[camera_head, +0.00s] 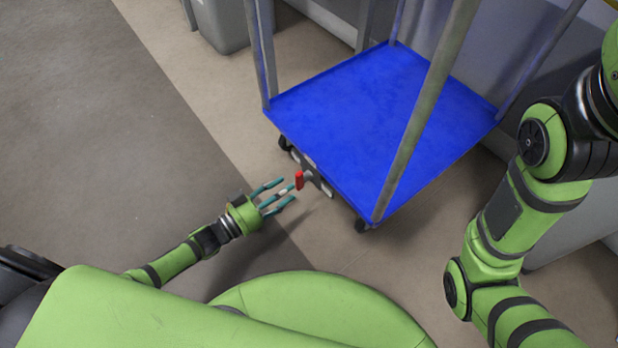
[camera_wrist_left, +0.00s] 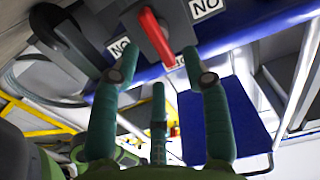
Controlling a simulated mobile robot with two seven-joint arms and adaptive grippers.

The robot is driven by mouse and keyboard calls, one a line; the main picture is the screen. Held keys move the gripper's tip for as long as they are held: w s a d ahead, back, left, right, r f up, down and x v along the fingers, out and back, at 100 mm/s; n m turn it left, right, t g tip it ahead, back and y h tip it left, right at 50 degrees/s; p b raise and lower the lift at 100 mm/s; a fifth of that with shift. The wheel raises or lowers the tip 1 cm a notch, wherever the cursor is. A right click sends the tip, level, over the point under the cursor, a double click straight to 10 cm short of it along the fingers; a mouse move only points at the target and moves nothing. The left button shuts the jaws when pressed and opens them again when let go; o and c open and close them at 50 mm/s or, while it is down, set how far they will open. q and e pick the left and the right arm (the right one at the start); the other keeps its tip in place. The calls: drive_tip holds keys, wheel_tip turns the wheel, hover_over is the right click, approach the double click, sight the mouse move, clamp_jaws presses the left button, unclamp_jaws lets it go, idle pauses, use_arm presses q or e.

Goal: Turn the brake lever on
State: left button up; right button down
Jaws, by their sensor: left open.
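The brake lever (camera_head: 299,180) is a small red handle low on the near edge of the blue cart. In the left wrist view the red lever (camera_wrist_left: 154,36) sits on a grey housing (camera_wrist_left: 178,20), tilted slightly. My left gripper (camera_head: 283,193) is open, with its teal fingers pointing at the lever. In the wrist view its upper fingers (camera_wrist_left: 160,54) lie on either side of the lever's lower end, and a third finger is below. I cannot tell whether any finger touches it. My right gripper is not in view.
The cart's blue platform (camera_head: 350,110) has grey upright posts (camera_head: 425,110) and dark wheels (camera_head: 361,226). Partly hidden white labels (camera_wrist_left: 205,6) flank the lever. A grey bin (camera_head: 221,22) stands at the back. The floor left of the cart is clear.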

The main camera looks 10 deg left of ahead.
sight(297, 182)
use_arm(q)
drive_tip(key=b+x, duration=0.2)
drive_tip(key=x, duration=0.2)
drive_tip(key=shift+w+d, duration=0.25)
drive_tip(key=shift+d, duration=0.1)
drive_tip(key=shift+w+d+r, duration=0.1)
drive_tip(key=shift+w+d, duration=0.1)
drive_tip(key=shift+w, duration=0.15)
clamp_jaws()
